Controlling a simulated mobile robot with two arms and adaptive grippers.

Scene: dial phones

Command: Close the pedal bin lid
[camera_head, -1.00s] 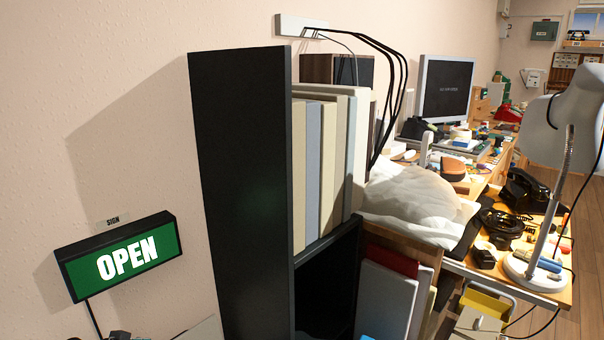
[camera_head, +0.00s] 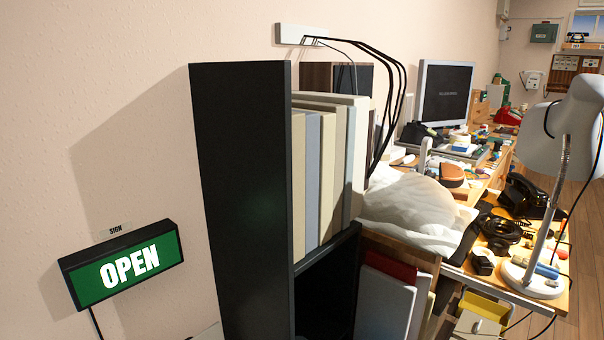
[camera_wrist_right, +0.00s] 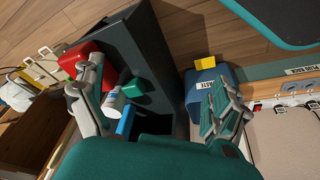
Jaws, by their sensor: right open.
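A blue bin (camera_wrist_right: 203,89) with a partly covered white label, seemingly reading "WASTE", shows in the right wrist view, right of centre. A yellow piece (camera_wrist_right: 205,62) shows at its upper end. Whether its lid is up or down I cannot tell from this angle. My right gripper (camera_wrist_right: 155,108) is open with nothing between its fingers. Its right finger overlaps the lower edge of the bin in the picture; I cannot tell whether they touch. The head view does not show the bin or either gripper.
A tall dark shelf (camera_head: 240,200) with binders stands beside the wall, right of a lit OPEN sign (camera_head: 123,266). A cluttered desk (camera_head: 553,297) with a lamp lies beyond. In the wrist view, a dark cabinet (camera_wrist_right: 157,55) stands left of the bin, with wooden floor (camera_wrist_right: 210,25) above.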

